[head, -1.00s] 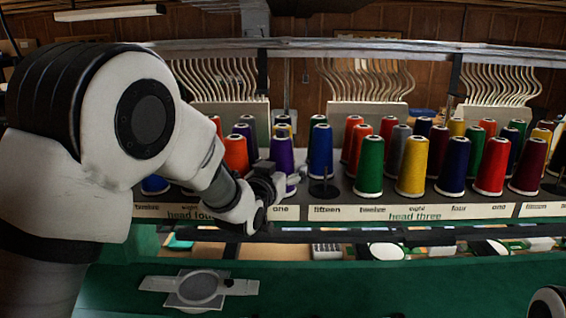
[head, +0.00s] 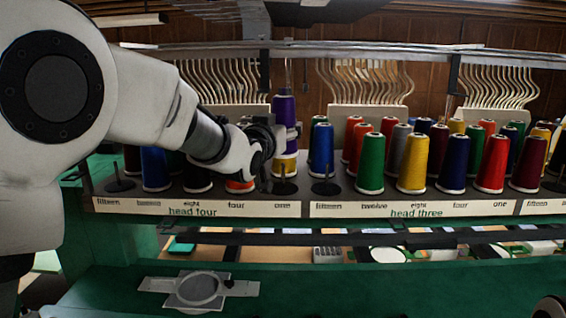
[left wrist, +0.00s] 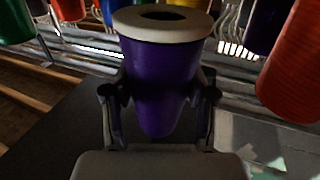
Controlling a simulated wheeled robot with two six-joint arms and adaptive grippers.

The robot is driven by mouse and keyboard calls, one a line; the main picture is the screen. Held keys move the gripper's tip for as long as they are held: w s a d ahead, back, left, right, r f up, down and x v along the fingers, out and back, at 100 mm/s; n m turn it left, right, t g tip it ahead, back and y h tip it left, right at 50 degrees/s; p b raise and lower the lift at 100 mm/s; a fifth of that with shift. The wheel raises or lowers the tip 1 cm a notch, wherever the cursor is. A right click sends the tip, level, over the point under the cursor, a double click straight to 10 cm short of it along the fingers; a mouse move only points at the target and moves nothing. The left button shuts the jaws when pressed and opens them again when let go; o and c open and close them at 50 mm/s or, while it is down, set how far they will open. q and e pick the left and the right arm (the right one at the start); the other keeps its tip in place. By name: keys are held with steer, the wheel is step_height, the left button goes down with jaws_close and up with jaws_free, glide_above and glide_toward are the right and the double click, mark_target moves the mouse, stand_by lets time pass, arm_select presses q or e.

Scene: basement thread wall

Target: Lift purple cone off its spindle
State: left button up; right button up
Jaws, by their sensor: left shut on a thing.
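The purple cone (head: 284,112) is upright in the head view, held in the air above the rack. My left gripper (head: 286,133) is shut on it at its lower part. The bare spindle (head: 284,180) stands below the cone at the "one" place of head four, with a gap between them. In the left wrist view the purple cone (left wrist: 160,75) sits between both fingers, its pale base ring toward the top of the picture. My right gripper is not in view.
A yellow cone (head: 286,164) stands behind the bare spindle. A blue cone (head: 321,150) stands to its right, behind another empty spindle (head: 325,186). My left arm covers part of the head four cones. Curved wire guides (head: 224,80) rise behind the rack.

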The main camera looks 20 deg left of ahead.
mark_target(279, 103)
arm_select(q)
steer(key=shift+r, duration=0.85)
steer(key=shift+w, duration=0.1)
step_height(279, 103, up, 4)
steer(key=p, duration=0.2)
steer(key=shift+r+p, duration=0.15)
steer(key=shift+p, duration=0.25)
